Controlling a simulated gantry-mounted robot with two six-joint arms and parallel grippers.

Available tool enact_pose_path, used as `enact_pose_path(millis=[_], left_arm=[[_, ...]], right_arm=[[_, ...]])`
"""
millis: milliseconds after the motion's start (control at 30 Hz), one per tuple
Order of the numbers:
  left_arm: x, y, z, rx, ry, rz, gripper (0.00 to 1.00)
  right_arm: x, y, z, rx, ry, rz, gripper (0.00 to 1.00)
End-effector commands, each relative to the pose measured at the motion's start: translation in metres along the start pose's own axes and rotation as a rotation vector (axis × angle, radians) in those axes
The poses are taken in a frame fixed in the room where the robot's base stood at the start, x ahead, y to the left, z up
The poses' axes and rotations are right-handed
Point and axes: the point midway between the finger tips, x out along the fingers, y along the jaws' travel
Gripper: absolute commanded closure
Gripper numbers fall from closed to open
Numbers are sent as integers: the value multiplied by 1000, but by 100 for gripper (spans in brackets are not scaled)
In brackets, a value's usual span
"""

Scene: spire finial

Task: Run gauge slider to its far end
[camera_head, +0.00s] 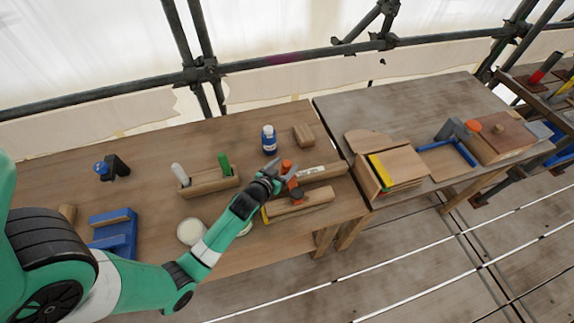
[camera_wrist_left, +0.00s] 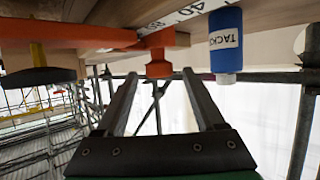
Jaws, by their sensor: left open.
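The gauge is a wooden bar with a white scale strip (camera_head: 314,170) near the right end of the left table. Its orange slider (camera_head: 288,167) stands close to the bar's left part. My left gripper (camera_head: 272,176) is open just left of the slider. In the left wrist view, an orange knob (camera_wrist_left: 158,66) and an orange arm show ahead of my open fingers (camera_wrist_left: 160,76). The knob lies between the fingertips in the picture; I cannot tell whether they touch it. Part of the scale strip (camera_wrist_left: 172,20) shows there too. My right gripper is not in view.
A blue bottle (camera_head: 269,139) and a wood block (camera_head: 304,136) stand behind the gauge. A wooden holder (camera_head: 208,184) with a green and a white piece is to the left. A second wooden bar (camera_head: 308,201) lies in front. A book holder (camera_head: 390,168) stands right.

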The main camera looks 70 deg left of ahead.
Motion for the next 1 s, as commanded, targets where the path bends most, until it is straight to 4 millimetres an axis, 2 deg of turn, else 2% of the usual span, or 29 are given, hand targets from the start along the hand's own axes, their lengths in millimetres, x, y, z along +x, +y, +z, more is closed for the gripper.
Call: enact_pose_path(millis=[33,167,433,467,833,1000], left_arm=[[9,0,2,0,1,0,29],[20,0,1,-1,0,0,29],[22,0,0,-1,0,0,29],[22,0,0,0,0,0,33],[22,0,0,0,0,0,99],[22,0,0,0,0,1,100]], right_arm=[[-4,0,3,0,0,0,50],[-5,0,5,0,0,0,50],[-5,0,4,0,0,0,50],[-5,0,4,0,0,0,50],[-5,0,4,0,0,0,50],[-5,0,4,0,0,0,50]])
